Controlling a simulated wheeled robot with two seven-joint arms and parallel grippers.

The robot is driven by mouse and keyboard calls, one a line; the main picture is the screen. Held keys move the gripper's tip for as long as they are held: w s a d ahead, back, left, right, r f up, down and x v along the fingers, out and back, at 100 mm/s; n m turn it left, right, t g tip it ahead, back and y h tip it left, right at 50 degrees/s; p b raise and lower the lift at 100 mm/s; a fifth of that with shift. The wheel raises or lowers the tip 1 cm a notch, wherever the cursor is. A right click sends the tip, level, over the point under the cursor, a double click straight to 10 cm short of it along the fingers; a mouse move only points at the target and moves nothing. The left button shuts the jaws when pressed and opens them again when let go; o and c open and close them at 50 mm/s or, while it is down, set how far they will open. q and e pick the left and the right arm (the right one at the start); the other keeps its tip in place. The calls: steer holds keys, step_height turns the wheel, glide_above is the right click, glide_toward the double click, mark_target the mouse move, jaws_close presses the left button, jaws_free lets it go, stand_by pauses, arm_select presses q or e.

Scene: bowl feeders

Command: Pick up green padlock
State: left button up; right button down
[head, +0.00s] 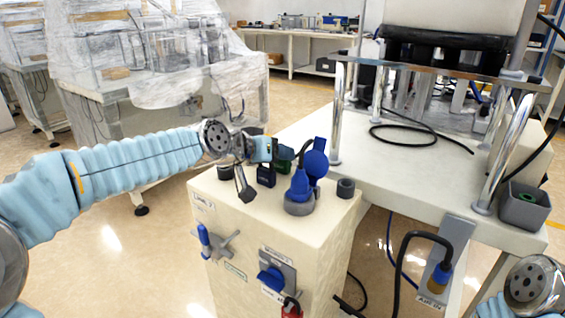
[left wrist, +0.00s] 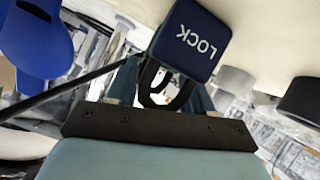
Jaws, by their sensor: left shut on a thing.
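A dark green padlock (head: 283,166) is on top of the cream box, just right of my left gripper, partly hidden. A navy blue padlock (head: 266,176) is directly below the gripper's tip. In the left wrist view this blue padlock (left wrist: 191,40), marked LOCK, is close ahead, its black shackle reaching back between the fingers. My left gripper (head: 262,149) is shut on what looks like that shackle; I cannot tell whether the padlock is clear of the box top. The green padlock is not clearly visible in the wrist view. Only the wrist of my right arm shows, at the lower right.
The cream box (head: 325,215) also bears blue plug-like parts (head: 301,185), a small dark grey cylinder (head: 346,187) and a dark piece (head: 246,190) at its near left. A white table (head: 420,165) with metal posts stands right. A grey bin (head: 524,206) sits at its edge.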

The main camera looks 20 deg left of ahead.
arm_select(q)
steer(key=shift+c, duration=1)
